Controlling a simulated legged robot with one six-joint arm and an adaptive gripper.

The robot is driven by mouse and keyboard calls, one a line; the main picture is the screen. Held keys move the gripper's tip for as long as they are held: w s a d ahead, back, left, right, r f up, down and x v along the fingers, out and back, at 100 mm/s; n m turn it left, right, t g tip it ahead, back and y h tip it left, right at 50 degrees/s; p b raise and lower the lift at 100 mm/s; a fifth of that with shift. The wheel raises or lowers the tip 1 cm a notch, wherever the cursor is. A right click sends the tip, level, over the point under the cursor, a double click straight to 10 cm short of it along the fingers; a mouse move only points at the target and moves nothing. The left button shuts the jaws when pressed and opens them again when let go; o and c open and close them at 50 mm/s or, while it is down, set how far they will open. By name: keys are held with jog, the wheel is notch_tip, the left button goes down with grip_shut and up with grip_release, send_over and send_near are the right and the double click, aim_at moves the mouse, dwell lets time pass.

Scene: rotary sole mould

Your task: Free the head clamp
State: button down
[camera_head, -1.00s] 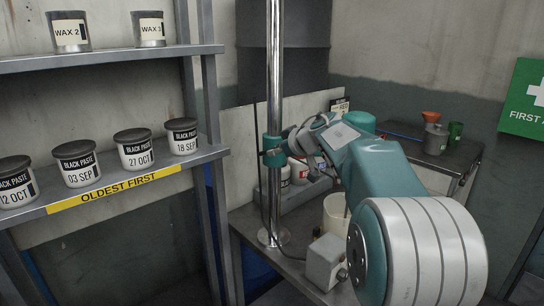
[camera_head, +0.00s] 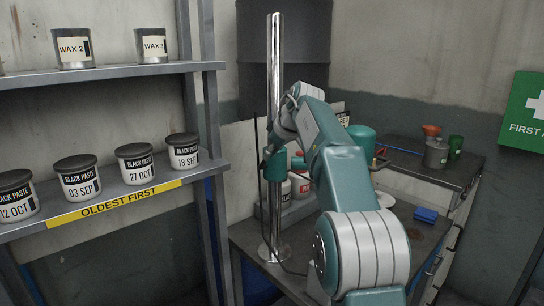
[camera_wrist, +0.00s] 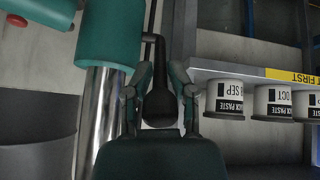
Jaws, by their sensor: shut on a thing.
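The head clamp is a teal collar (camera_head: 272,166) around an upright chrome column (camera_head: 275,70). In the wrist view the collar (camera_wrist: 110,35) sits on the column (camera_wrist: 100,112), with a black lever (camera_wrist: 158,104) beside it. My gripper (camera_wrist: 159,92) has a finger on each side of the lever's thick dark end and is shut on it. In the head view my arm's end hangs beside the column just above the collar. The fingers and lever are hard to make out there.
A shelf (camera_head: 110,206) with several black paste jars stands at the left. A workbench (camera_head: 405,258) behind my arm carries bottles (camera_head: 300,185) and a blue block (camera_head: 426,215). A grey can (camera_head: 436,154) and an orange funnel stand farther back.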

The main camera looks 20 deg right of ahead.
jog(key=shift+w, duration=0.1)
dwell(0.5)
jog(key=c, duration=0.7)
grip_release()
jog(key=shift+w+a+f, duration=0.1)
jog(key=shift+o, duration=0.2)
jog(key=v, duration=1.2)
jog(key=shift+w, duration=0.1)
